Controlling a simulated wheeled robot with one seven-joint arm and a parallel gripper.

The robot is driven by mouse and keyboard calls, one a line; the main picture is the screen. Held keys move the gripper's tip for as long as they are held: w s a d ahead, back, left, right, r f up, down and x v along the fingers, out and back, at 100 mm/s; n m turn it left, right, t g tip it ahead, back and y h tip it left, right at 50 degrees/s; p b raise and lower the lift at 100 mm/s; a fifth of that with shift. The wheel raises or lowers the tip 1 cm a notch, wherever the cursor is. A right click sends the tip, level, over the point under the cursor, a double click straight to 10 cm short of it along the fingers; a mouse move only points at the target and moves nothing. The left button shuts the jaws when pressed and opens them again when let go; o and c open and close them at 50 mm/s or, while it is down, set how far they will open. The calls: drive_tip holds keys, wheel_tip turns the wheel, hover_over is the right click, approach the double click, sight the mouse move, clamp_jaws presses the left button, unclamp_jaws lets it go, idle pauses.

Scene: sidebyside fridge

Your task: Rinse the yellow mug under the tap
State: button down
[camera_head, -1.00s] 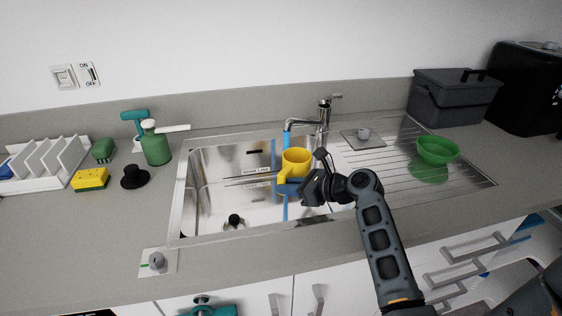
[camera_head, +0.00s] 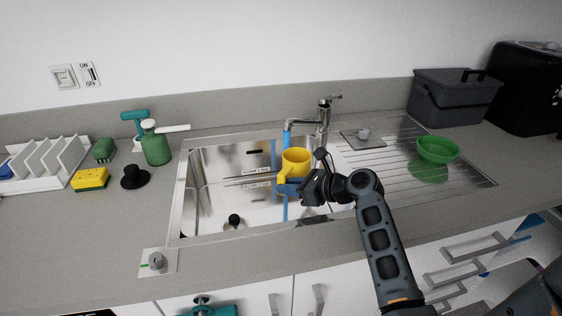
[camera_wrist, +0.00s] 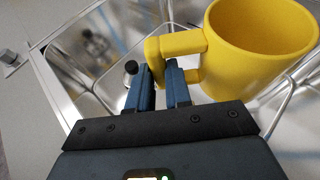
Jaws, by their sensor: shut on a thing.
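The yellow mug (camera_head: 296,160) is held upright above the sink basin (camera_head: 215,195), with its open top facing up. My gripper (camera_wrist: 163,82) is shut on the mug's handle, which shows between the two blue fingers in the wrist view. The mug's body (camera_wrist: 262,50) is to the right of the fingers there. The metal tap (camera_head: 322,115) stands behind the mug, and a blue stream of water (camera_head: 287,138) comes down from its spout. In the head view the stream passes at the mug's left part; whether it enters the mug I cannot tell. My gripper partly hides the basin's right side.
A green bowl (camera_head: 437,150) sits on the drainboard at right, near a grey box (camera_head: 455,97). A yellow sponge (camera_head: 91,180), a black plug (camera_head: 135,177), a green spray bottle (camera_head: 155,145) and a white rack (camera_head: 45,165) stand on the left counter. The front counter is mostly clear.

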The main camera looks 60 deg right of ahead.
drive_tip(key=s+a+r, duration=0.3)
drive_tip(key=r, duration=0.1)
drive_tip(key=shift+s+a, duration=0.15)
drive_tip(key=shift+s, duration=0.25)
idle(0.6)
idle(0.4)
